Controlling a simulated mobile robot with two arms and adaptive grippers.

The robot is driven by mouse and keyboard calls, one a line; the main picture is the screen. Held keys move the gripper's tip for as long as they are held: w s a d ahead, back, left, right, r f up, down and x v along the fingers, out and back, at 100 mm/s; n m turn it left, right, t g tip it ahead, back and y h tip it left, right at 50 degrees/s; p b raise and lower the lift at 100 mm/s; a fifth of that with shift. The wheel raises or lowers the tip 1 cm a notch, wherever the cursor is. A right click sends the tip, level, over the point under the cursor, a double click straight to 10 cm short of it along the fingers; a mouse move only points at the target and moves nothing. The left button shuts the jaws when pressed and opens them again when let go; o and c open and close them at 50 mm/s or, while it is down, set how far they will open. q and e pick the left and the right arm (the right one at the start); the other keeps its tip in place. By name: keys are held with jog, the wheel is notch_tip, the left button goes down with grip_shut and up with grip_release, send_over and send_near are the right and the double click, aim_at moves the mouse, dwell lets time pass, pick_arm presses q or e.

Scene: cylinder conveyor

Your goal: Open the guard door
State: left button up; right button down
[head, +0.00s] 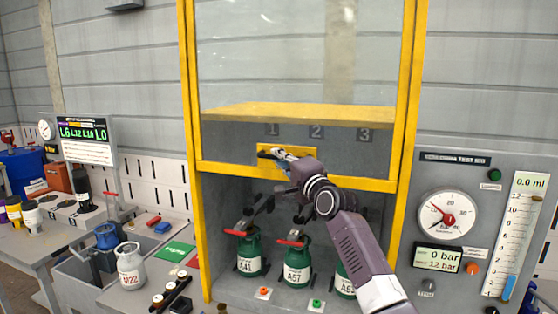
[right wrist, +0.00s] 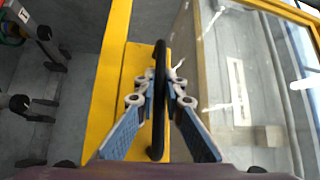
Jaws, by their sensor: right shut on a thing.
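The guard door is a clear panel in a yellow frame; its lower bar (head: 350,181) sits about halfway up the yellow cabinet frame, with open space beneath it. The door's black bar handle (right wrist: 159,135) is fixed to a yellow plate (head: 306,150) on the lower bar. My right gripper (head: 274,154) reaches up from the lower right and is shut on the handle. In the right wrist view its two fingers (right wrist: 160,92) press on the handle from both sides. My left gripper is not in view.
Green cylinders (head: 297,270) with red-handled valves stand in the cabinet below the door. A gauge panel (head: 452,250) is on the right. On the left are a bench with a white cylinder (head: 130,268) and a display (head: 86,138).

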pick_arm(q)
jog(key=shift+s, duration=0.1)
pick_arm(e)
jog(key=c, duration=2)
grip_release()
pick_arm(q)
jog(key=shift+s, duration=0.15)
pick_arm(e)
jog(key=v, duration=1.2)
jog(key=shift+r, duration=0.1)
